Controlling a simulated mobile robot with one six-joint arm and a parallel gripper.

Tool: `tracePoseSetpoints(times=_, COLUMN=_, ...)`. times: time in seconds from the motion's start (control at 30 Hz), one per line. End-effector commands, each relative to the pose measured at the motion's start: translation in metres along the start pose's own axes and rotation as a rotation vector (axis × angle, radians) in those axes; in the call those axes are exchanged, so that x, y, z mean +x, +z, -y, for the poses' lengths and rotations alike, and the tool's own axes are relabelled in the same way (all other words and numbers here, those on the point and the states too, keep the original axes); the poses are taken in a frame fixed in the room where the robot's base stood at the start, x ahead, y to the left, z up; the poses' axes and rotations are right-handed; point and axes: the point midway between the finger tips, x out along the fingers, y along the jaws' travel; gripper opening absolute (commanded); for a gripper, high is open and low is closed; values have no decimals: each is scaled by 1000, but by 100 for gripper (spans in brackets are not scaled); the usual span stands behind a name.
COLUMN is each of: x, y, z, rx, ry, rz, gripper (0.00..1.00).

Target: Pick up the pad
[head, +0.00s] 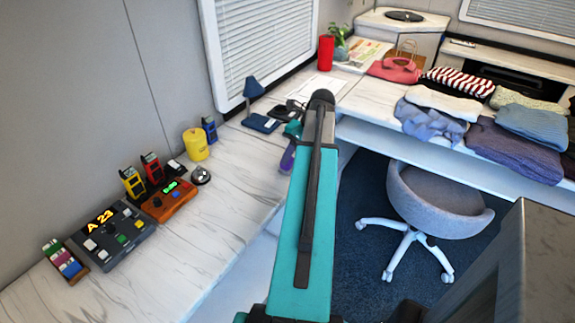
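A flat dark blue pad-like item (260,123) lies on the marble counter below the window, just left of my arm. It may be the pad; a pale flat sheet (316,87) lies farther back on the same counter. My teal arm rises through the middle of the view and hides part of the counter. Teal and purple parts of my arm show just left of it, over the counter edge. Dark parts just beyond them, right of the blue item, may be my gripper (288,109). Its fingers are not clear, and I cannot see whether it holds anything.
A blue lamp (253,88), yellow canister (195,145), silver bell (201,175), radios and a control box (112,236) line the left counter. A red cylinder (326,53) stands farther back. Folded clothes cover the right counter. A grey chair (435,203) stands below. The front counter is clear.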

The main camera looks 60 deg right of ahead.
Motion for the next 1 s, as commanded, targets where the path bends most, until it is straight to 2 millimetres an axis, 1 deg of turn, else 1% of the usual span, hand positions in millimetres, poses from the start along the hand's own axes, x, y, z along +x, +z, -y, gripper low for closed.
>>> tracePoseSetpoints(times=0.1, x=10, y=0, z=0, rx=-1, ry=0, rz=0, gripper=77)
tracePoseSetpoints(times=0.2, x=15, y=0, z=0, rx=-1, ry=0, rz=0, gripper=77)
tracePoseSetpoints(times=0.57, x=16, y=1, z=-1, rx=-2, ry=0, rz=0, gripper=77)
tracePoseSetpoints(times=0.73, x=21, y=1, z=-1, rx=-2, ry=1, rz=0, gripper=77)
tracePoseSetpoints(times=0.87, x=29, y=1, z=-2, rx=-2, ry=1, rz=0, gripper=77)
tracePoseSetpoints(times=1.0, x=42, y=1, z=-3, rx=-2, ry=1, rz=0, gripper=77)
